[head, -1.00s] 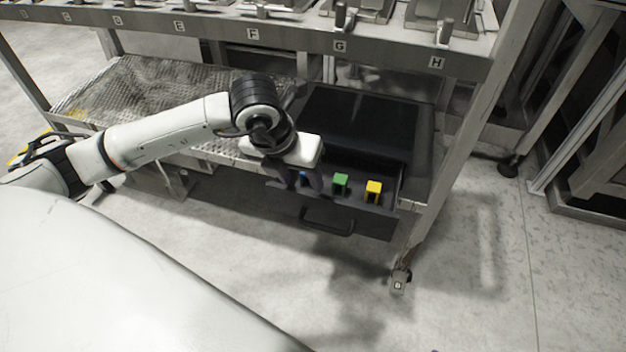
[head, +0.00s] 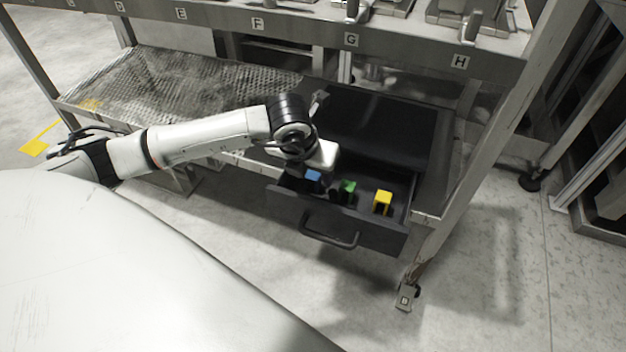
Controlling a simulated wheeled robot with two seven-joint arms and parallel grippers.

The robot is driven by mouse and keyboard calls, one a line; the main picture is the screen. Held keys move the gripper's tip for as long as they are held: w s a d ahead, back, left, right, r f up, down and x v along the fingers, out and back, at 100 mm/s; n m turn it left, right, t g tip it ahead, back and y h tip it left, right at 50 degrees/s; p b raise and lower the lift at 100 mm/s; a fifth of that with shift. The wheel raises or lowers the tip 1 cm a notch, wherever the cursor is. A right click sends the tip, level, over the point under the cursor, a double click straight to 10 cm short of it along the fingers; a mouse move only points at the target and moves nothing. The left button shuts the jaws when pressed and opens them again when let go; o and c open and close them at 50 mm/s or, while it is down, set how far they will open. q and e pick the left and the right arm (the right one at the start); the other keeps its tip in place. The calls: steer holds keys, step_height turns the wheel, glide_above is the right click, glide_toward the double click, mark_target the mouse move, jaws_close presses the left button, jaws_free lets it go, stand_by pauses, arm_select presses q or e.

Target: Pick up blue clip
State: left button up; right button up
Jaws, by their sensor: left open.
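The blue clip (head: 313,176) is in the open drawer (head: 340,222), at the left of a row with a green clip (head: 347,186) and a yellow clip (head: 383,198). My left gripper (head: 317,186) reaches into the drawer from above, its white body just over the blue clip. Its dark fingers are open and lie close to the blue clip, one near the green clip. They are hard to tell from the dark drawer, and I cannot tell whether they touch a clip. The lower part of the blue clip is hidden. My right gripper is not in view.
The drawer has a front handle (head: 328,232) and hangs in a metal rack with a perforated shelf (head: 190,88) on the left. The rack's right post (head: 470,150) stands beside the drawer. An upper shelf edge with letter labels (head: 400,55) runs above. The floor in front is clear.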

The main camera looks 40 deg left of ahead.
mark_target(315, 175)
arm_select(q)
steer(key=shift+w+f, duration=0.2)
steer(key=shift+f, duration=0.3)
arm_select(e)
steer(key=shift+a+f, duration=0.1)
arm_select(q)
steer(key=c, duration=1.1)
steer(key=shift+r, duration=0.15)
